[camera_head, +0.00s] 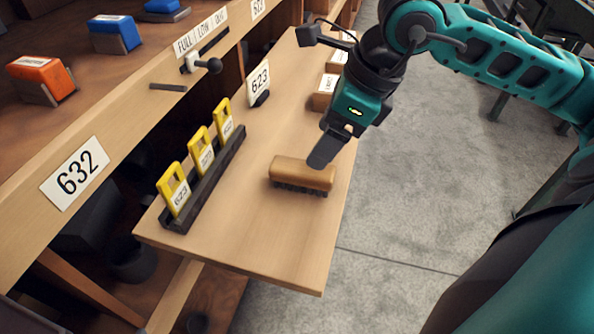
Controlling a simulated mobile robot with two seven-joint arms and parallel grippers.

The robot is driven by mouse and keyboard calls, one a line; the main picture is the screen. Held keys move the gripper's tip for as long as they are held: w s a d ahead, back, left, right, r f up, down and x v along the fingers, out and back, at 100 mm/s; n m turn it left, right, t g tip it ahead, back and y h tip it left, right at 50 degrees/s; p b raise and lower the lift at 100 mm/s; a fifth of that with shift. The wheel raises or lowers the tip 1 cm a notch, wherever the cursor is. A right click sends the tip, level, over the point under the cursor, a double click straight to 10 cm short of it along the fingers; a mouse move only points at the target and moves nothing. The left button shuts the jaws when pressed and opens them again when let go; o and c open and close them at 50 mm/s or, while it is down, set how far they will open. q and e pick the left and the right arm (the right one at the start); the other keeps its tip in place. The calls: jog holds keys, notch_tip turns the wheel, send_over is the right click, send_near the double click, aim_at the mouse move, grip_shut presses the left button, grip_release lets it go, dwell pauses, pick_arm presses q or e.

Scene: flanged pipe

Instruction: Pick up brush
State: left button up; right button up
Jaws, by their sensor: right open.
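The brush (302,173) has a tan block-shaped back and dark bristles. It lies bristles down on the wooden shelf board, near the board's right edge. My right gripper (322,158) comes in from the upper right, pointing down at the brush's right end. Its jaws are open, and a dark finger overlaps or hangs just above the far right edge of the brush. Whether it touches the brush cannot be told. The other finger is hidden. My left gripper is not in view.
A black rack (205,185) with several yellow tags stands left of the brush. A 623 sign (259,84) and small wooden boxes (325,92) stand farther back. The shelf board (262,245) is clear in front of the brush. Grey floor lies beyond its right edge.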

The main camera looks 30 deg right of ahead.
aim_at(307, 168)
jog(key=x, duration=0.3)
jog(key=shift+w+f, duration=0.1)
jog(key=shift+f, duration=0.2)
jog(key=x, duration=0.5)
jog(key=shift+b, duration=0.35)
jog(key=shift+f, duration=0.2)
jog(key=shift+f, duration=0.15)
jog(key=shift+b, duration=0.3)
jog(key=shift+f, duration=0.1)
